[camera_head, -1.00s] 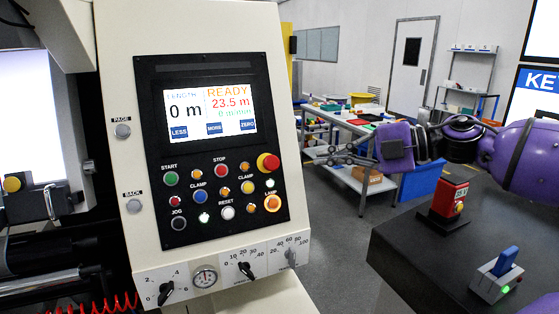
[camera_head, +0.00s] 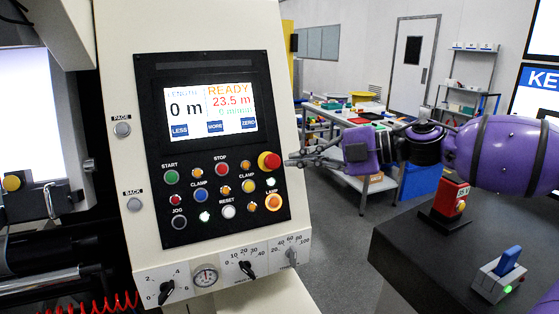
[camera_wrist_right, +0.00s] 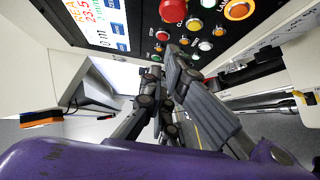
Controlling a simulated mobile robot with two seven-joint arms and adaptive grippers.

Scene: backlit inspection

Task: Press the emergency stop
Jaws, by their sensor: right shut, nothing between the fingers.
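The emergency stop (camera_head: 269,162) is a red mushroom button on a yellow collar, at the upper right of the black button panel. In the right wrist view the large red button (camera_wrist_right: 172,10) near the top edge appears to be it. My right gripper (camera_head: 290,162) is shut and empty. In the head view its fingertips are just right of the button, with a small gap. In the right wrist view the closed fingers (camera_wrist_right: 172,52) reach toward the panel, below the red button. My left gripper is out of view.
The black panel (camera_head: 160,200) also carries several coloured buttons and a lit screen (camera_head: 210,112) reading READY. On a dark table (camera_head: 410,250) at right stand a red box with a small button (camera_head: 450,199) and a blue lever switch (camera_head: 508,262). A cluttered workbench (camera_head: 340,118) is behind.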

